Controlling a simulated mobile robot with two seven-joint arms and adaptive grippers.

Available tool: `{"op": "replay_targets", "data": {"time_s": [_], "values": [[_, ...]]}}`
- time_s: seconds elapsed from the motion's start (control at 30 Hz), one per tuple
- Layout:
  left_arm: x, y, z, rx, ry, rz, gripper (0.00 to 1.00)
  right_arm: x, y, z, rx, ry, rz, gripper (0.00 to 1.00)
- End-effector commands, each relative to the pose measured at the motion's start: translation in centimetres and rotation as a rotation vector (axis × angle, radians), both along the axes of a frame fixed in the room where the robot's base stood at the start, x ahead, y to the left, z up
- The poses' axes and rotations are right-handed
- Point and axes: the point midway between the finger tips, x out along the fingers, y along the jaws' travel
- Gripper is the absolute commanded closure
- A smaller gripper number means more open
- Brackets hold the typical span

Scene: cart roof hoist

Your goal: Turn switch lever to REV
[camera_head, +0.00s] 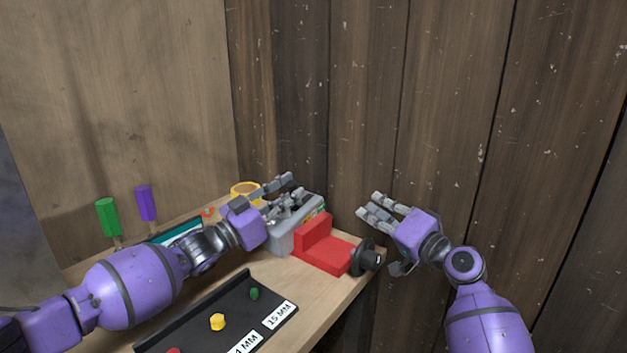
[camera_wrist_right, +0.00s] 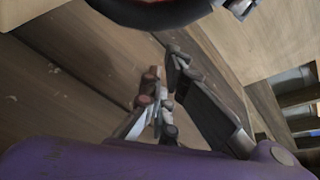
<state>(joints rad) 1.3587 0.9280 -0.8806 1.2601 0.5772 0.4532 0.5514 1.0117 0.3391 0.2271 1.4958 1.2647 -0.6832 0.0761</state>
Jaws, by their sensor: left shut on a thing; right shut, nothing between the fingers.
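The grey switch box (camera_head: 283,240) stands on the bench near the corner, with a coloured label (camera_head: 314,211) on its far right side. My left gripper (camera_head: 280,190) is over the top of this box, shut on what seems to be the switch lever. The fingers hide the lever, so its position and any REV mark cannot be read. My right gripper (camera_head: 374,205) is shut and empty, in the air by the plank wall, right of the box and apart from it. Its closed fingers also show in the right wrist view (camera_wrist_right: 162,85).
A red block (camera_head: 325,248) with a black knob (camera_head: 368,258) stands right of the box at the bench edge. A yellow ring-shaped thing (camera_head: 245,188) is behind. A black tray (camera_head: 205,308) with coloured pegs lies in front. Green (camera_head: 108,217) and purple (camera_head: 146,203) handles stand left.

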Motion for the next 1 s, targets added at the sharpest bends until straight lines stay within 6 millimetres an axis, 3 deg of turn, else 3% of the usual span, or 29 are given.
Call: {"op": "replay_targets", "data": {"time_s": [0.03, 0.1, 0.3, 0.47, 1.0], "values": [[-0.2, -0.3, -0.2, -0.001, 0.003, -0.006, 1.00, 0.7, 1.4, 1.7, 0.030, 0.015, 0.049, 1.00], [-0.2, -0.3, -0.2, -0.001, 0.003, -0.006, 1.00, 1.2, 3.0, 3.4, 0.064, 0.043, 0.111, 1.00], [-0.2, -0.3, -0.2, -0.001, 0.004, -0.006, 1.00, 1.6, 5.5, 6.1, 0.112, 0.087, 0.210, 1.00], [-0.2, -0.3, -0.2, -0.001, 0.004, -0.006, 1.00, 2.4, 6.8, 6.5, 0.119, 0.094, 0.226, 1.00], [-0.2, -0.3, -0.2, -0.001, 0.003, -0.006, 1.00, 8.4, 13.1, 7.0, 0.117, 0.093, 0.223, 1.00]]}}
